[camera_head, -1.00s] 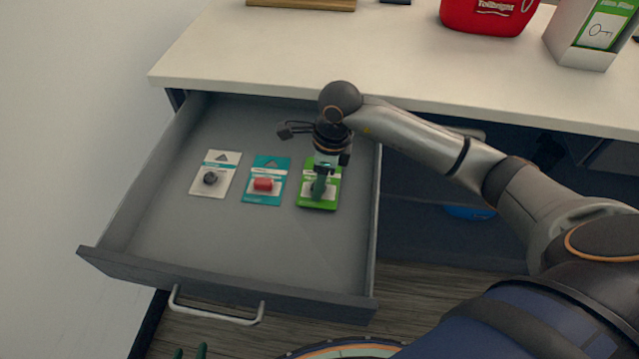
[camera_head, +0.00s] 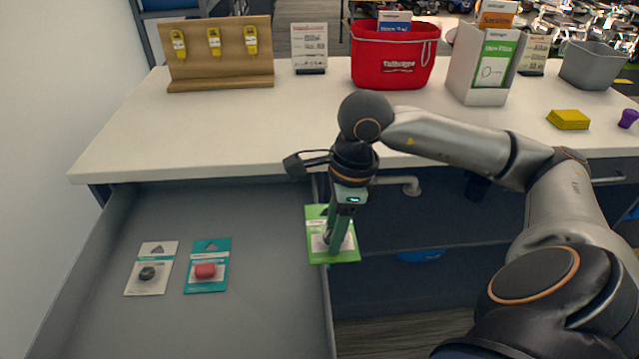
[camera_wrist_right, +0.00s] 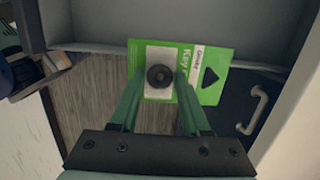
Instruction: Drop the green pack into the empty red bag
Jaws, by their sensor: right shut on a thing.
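My right gripper (camera_head: 333,236) is shut on the green pack (camera_head: 347,251), a flat card. It holds the pack at the open drawer's right wall, raised from the drawer floor. In the right wrist view, the two green fingers grip the dark round item on the pack (camera_wrist_right: 212,72). The red bag (camera_head: 393,73) stands upright on the counter, beyond and to the right of the gripper, with a pale handle. A blue-and-white card shows at its rim; I cannot tell whether it is inside or behind. My left gripper is out of view.
A white pack (camera_head: 152,269) and a teal pack (camera_head: 207,266) lie in the drawer (camera_head: 255,320). On the counter (camera_head: 270,125) stand a wooden rack (camera_head: 218,70), a sign (camera_head: 309,50), a white box (camera_head: 478,85), a grey bin (camera_head: 592,66) and a yellow block (camera_head: 568,120).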

